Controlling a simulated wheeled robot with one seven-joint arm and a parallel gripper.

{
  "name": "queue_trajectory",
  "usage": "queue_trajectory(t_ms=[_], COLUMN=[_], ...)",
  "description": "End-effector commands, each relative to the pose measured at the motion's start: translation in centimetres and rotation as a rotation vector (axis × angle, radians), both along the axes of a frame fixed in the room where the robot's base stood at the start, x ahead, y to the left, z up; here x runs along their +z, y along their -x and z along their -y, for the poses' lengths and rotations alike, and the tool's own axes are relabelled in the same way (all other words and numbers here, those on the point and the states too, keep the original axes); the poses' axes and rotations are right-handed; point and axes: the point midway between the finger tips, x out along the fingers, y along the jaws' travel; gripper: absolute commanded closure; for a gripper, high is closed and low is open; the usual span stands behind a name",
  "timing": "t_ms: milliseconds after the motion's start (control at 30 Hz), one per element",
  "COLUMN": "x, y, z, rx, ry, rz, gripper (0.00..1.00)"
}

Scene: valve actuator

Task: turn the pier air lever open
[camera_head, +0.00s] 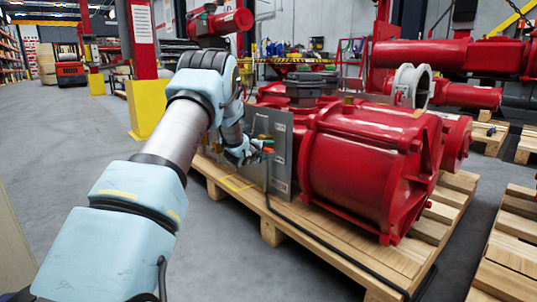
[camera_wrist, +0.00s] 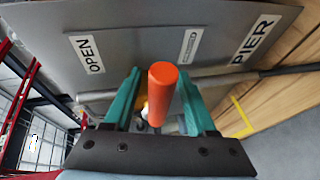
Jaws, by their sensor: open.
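In the wrist view an orange lever handle (camera_wrist: 162,92) stands out between the two green fingers of my gripper (camera_wrist: 160,98). The fingers are apart, one on each side of the handle; I cannot tell whether either touches it. Behind it is a grey metal panel (camera_wrist: 140,40) with an OPEN label (camera_wrist: 87,54) at left and a PIER label (camera_wrist: 256,38) at right. In the head view my gripper (camera_head: 262,148) is small at the panel (camera_head: 280,150), and the lever is mostly hidden by it.
A large red valve actuator (camera_head: 360,165) stands right of the panel on a wooden pallet (camera_head: 330,250). A grey pipe (camera_wrist: 235,76) runs along the panel below the labels. A red post with a yellow base (camera_head: 147,108) stands behind my arm. Grey floor is clear at left.

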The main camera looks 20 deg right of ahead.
Motion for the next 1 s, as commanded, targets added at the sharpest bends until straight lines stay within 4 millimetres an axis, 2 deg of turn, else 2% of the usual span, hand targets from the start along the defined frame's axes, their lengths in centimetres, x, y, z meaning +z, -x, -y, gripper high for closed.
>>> queue_trajectory(t_ms=[267,767,1000], x=[0.01,-0.01,-0.01], y=[-0.09,-0.08,-0.07], z=[0.06,0.03,0.02], rx=[0.000,0.001,0.001], ry=[0.000,0.000,-0.001], rz=[0.000,0.000,0.000], gripper=[0.44,1.00,1.00])
